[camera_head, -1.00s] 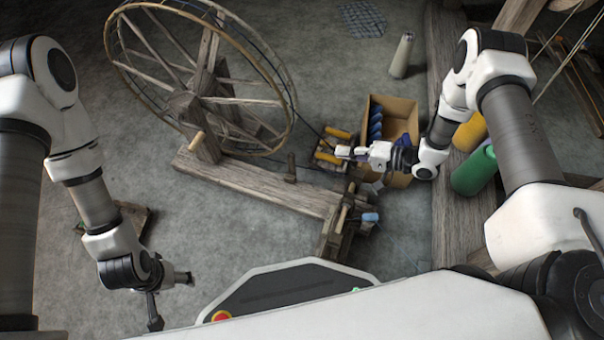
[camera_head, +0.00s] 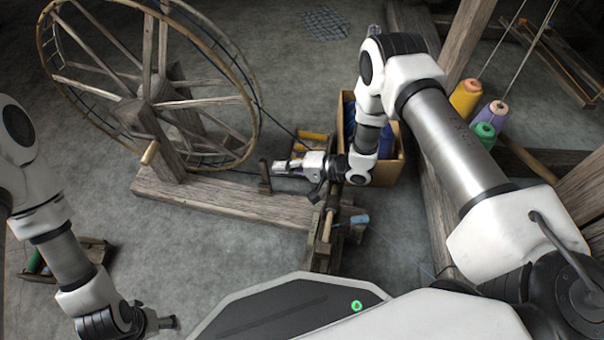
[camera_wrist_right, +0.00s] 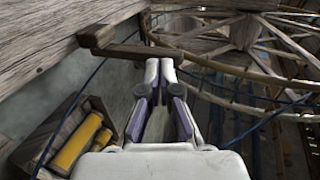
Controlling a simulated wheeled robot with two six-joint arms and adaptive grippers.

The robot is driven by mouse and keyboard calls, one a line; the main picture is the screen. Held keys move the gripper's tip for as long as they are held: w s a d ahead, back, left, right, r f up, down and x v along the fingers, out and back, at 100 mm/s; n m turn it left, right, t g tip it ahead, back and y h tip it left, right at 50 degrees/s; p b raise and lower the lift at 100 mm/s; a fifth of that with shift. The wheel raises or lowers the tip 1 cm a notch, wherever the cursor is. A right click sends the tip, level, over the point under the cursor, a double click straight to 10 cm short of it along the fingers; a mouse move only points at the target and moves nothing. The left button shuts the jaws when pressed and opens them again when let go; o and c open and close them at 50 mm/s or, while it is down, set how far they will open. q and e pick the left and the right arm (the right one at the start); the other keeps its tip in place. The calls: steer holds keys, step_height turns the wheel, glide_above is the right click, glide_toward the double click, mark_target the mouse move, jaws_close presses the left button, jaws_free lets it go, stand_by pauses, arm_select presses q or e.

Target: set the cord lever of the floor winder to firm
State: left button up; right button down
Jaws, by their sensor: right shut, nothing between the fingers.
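The floor winder has a large spoked wheel (camera_head: 205,103) on a heavy wooden beam (camera_head: 220,203). A small dark wooden lever (camera_head: 265,176), which looks like the cord lever, stands on the beam. In the right wrist view the lever (camera_wrist_right: 125,48) lies just beyond my fingertips, its knobbed end to the left; I cannot tell its setting or whether the fingers touch it. My right gripper (camera_head: 276,167) is shut and empty beside the lever, and its fingers show in the wrist view (camera_wrist_right: 160,72). My left gripper (camera_head: 167,323) is low at the left, away from the winder; its jaws are unclear.
A cardboard box (camera_head: 401,160) stands behind my right forearm. A small crate with yellow spools (camera_head: 312,137) sits close to the right gripper. Coloured yarn cones (camera_head: 465,98) stand at the right by a wooden post. Another small crate (camera_head: 97,250) lies at left. Floor between is bare.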

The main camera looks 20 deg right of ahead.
steer(key=shift+w+a, duration=0.4)
steer(key=shift+a, duration=0.25)
arm_select(q)
steer(key=shift+w+f, duration=0.25)
steer(key=shift+f, duration=0.25)
